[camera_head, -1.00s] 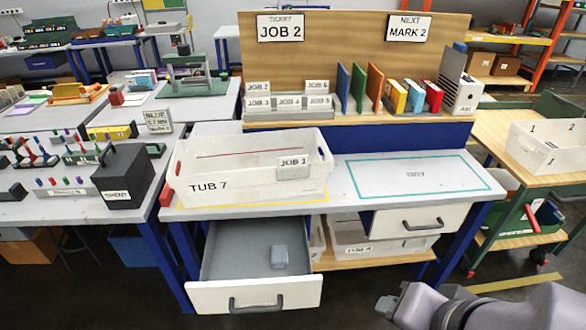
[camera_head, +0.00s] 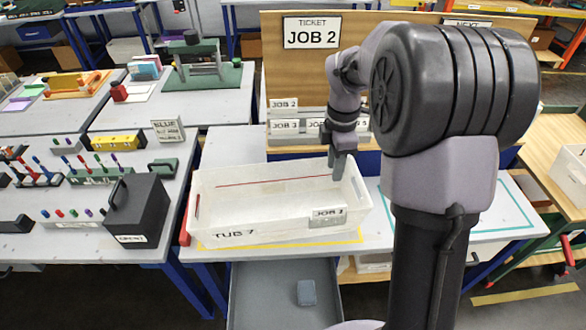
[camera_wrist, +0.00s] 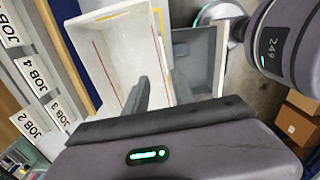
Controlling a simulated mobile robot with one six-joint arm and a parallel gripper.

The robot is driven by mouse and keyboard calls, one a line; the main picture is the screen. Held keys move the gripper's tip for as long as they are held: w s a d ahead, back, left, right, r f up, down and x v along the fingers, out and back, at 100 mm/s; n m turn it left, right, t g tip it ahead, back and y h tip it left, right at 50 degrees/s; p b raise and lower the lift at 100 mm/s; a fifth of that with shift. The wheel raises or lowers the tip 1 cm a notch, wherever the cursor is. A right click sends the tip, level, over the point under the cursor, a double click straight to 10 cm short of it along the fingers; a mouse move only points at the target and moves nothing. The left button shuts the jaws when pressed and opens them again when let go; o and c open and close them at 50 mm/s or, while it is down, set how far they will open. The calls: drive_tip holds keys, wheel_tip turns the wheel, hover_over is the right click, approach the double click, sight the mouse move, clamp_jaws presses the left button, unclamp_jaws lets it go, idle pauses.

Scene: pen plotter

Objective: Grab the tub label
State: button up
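The tub label, a clear card reading JOB 1 (camera_head: 328,216), sits at the right end of the front wall of the white tub marked TUB 7 (camera_head: 234,234). The tub stands on the workbench. My gripper (camera_head: 338,176) points down over the tub's right half, behind and above the label and apart from it. In the wrist view, my gripper (camera_wrist: 158,92) has its two fingers apart with nothing between them. The tub's inside (camera_wrist: 118,60) shows there with red lines. I cannot make out the label's text in the wrist view.
A card rack with JOB 2 (camera_head: 284,103) and other cards stands behind the tub, under a sign reading TICKET JOB 2 (camera_head: 312,32). An open drawer (camera_head: 262,290) below the tub holds a small blue-grey block (camera_head: 306,292).

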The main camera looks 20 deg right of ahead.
drive_tip(key=b, duration=0.2)
hover_over(330, 208)
wheel_tip(330, 208, down, 6)
drive_tip(key=r, duration=0.1)
wheel_tip(330, 208, down, 12)
drive_tip(key=b, duration=0.4)
drive_tip(key=shift+w+b, duration=0.15)
drive_tip(key=shift+b, duration=0.15)
drive_tip(key=shift+d+r, duration=0.1)
drive_tip(key=shift+r, duration=0.1)
clamp_jaws()
